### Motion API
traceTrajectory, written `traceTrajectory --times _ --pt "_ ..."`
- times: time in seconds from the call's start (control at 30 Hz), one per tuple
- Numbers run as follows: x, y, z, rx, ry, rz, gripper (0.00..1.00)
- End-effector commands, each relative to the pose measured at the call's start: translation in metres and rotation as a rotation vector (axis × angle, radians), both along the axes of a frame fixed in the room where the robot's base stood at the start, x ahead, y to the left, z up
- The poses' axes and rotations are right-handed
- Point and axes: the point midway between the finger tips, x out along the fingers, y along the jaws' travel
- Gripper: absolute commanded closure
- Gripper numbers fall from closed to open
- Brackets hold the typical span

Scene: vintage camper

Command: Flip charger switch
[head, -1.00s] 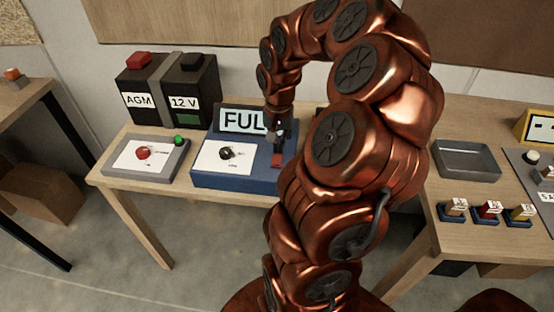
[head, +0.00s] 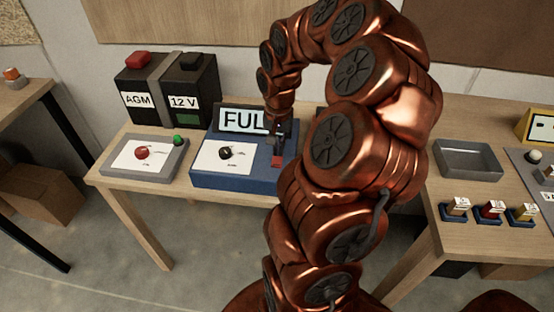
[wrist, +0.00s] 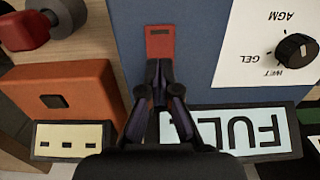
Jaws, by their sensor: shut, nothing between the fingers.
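The blue charger (head: 235,180) stands on the wooden bench, with a display (head: 240,120) reading "FUL" before my arm covers the rest. A red switch (head: 277,161) sits on its top at the right; it also shows in the wrist view (wrist: 159,43). A black selector knob (head: 226,152) is on its white panel, marked AGM, GEL and WET in the wrist view (wrist: 296,50). My gripper (head: 279,140) is shut and empty, pointing down over the charger, just on the display side of the switch. In the wrist view its fingertips (wrist: 159,68) are at the switch's near edge; contact is unclear.
A black battery (head: 170,92) labelled AGM 12 V stands behind left. A grey box (head: 145,158) with a red knob and green light is left of the charger. An orange box (wrist: 60,95) is close beside the charger. A grey tray (head: 468,160) is farther right.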

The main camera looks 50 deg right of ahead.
Motion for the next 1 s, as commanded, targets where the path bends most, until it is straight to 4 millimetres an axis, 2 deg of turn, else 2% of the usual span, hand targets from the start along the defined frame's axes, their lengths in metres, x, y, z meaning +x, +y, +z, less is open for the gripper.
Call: traceTrajectory --times 0.73,1.0 --pt "-0.0002 -0.0001 -0.0096 -0.001 0.001 0.000 1.00" --pt "0.0001 -0.0003 -0.0033 -0.001 0.000 0.000 1.00"
